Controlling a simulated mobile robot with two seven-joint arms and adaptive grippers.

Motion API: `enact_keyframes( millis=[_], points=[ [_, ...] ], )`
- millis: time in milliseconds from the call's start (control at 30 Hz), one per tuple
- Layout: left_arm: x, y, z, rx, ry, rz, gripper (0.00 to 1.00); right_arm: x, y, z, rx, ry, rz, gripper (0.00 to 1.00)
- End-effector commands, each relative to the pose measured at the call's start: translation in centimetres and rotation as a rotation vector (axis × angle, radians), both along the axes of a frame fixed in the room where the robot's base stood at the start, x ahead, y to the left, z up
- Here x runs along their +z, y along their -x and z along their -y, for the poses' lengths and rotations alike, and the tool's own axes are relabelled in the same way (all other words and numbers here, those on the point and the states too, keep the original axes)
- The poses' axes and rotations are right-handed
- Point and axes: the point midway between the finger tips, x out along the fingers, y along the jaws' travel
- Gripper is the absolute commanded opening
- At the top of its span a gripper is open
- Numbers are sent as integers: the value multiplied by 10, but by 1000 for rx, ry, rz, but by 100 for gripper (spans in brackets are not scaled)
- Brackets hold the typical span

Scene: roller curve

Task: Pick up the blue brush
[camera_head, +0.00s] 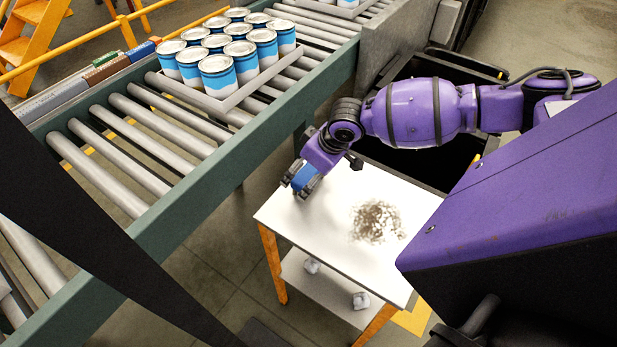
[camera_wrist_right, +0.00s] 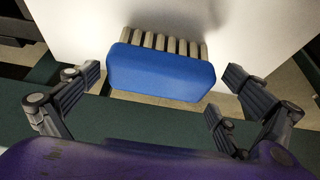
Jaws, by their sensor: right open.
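The blue brush (camera_wrist_right: 160,72) has a blue block back and pale bristle tufts along its far side in the right wrist view. It lies at the table's left corner, where its blue body (camera_head: 303,176) shows partly between my fingers in the head view. My right gripper (camera_head: 300,186) is open, with a finger on either side of the brush. In the right wrist view the fingers of my right gripper (camera_wrist_right: 163,80) stand apart, with a gap to the brush on both sides. My left gripper is not in view.
The white table (camera_head: 330,217) bears a brown dirt patch (camera_head: 376,222). A roller conveyor (camera_head: 150,140) runs along its left, bearing a tray (camera_head: 222,103) of several blue-and-white cans (camera_head: 216,76). A dark bin (camera_head: 455,165) stands behind the table.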

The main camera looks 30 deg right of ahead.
Motion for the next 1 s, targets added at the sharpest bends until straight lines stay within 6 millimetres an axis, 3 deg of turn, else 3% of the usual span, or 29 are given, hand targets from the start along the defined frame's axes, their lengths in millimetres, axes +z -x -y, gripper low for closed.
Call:
enact_keyframes(
  millis=[67, 367, 733, 933, 1000],
  points=[
    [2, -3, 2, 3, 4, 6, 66, 0, 0, 0, 0, 0, 0, 97],
    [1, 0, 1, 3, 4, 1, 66, 0, 0, 0, 0, 0, -1, 58],
    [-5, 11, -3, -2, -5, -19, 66, 7, 0, 1, 0, 0, 1, 57],
    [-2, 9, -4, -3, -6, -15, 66, 33, -1, 1, 0, 1, 4, 57],
    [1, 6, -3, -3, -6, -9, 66, 45, 11, 2, 1, 2, 1, 57]
  ],
)
